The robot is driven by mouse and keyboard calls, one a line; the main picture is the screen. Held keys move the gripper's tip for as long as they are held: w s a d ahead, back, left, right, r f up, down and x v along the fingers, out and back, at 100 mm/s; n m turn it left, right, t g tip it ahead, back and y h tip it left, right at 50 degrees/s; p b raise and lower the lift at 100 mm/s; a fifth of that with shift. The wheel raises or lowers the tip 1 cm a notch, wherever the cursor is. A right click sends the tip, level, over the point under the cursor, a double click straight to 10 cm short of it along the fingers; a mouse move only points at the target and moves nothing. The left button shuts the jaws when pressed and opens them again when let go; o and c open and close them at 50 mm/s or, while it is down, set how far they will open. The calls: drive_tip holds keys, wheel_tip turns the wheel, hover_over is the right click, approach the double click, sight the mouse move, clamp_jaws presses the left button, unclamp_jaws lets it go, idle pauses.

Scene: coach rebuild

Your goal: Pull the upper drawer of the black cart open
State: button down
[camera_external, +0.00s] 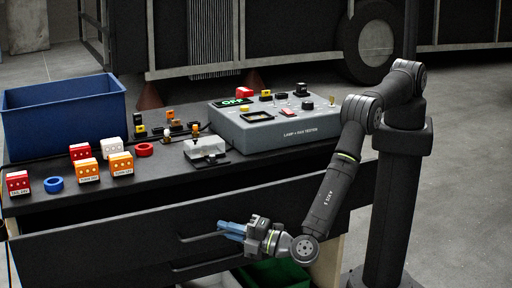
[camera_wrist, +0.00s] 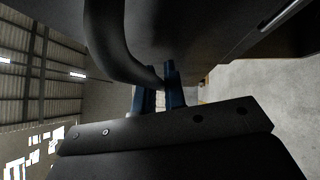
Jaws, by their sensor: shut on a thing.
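The black cart (camera_external: 180,196) stands at the left under several objects. Its upper drawer (camera_external: 100,250) has a wide dark front with a bar handle (camera_external: 197,237). I cannot tell for certain how far the drawer stands out from the cart. My gripper (camera_external: 222,231) reaches in from the right, with its blue fingers shut on the handle near its right end. In the wrist view, the dark curved handle (camera_wrist: 112,45) runs down to the blue fingers of my gripper (camera_wrist: 161,88). The exact contact is partly hidden there.
On the cart top are a blue bin (camera_external: 65,122), a grey tester box (camera_external: 275,125), and several coloured blocks and rings. A green container (camera_external: 275,273) shows below, behind my gripper. Another bar handle (camera_external: 205,264) lies lower. Open floor (camera_external: 460,200) is at the right.

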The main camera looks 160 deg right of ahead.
drive_tip(key=w+a, duration=0.4)
drive_tip(key=a, duration=0.1)
drive_tip(key=shift+w, duration=0.4)
drive_tip(key=c, duration=1.5)
unclamp_jaws()
drive_tip(key=a, duration=0.5)
drive_tip(key=a+f, duration=0.1)
drive_tip(key=a, duration=0.5)
drive_tip(key=a+f, duration=0.1)
drive_tip(key=a, duration=0.5)
drive_tip(key=shift+a+f, duration=0.1)
drive_tip(key=shift+f, duration=0.1)
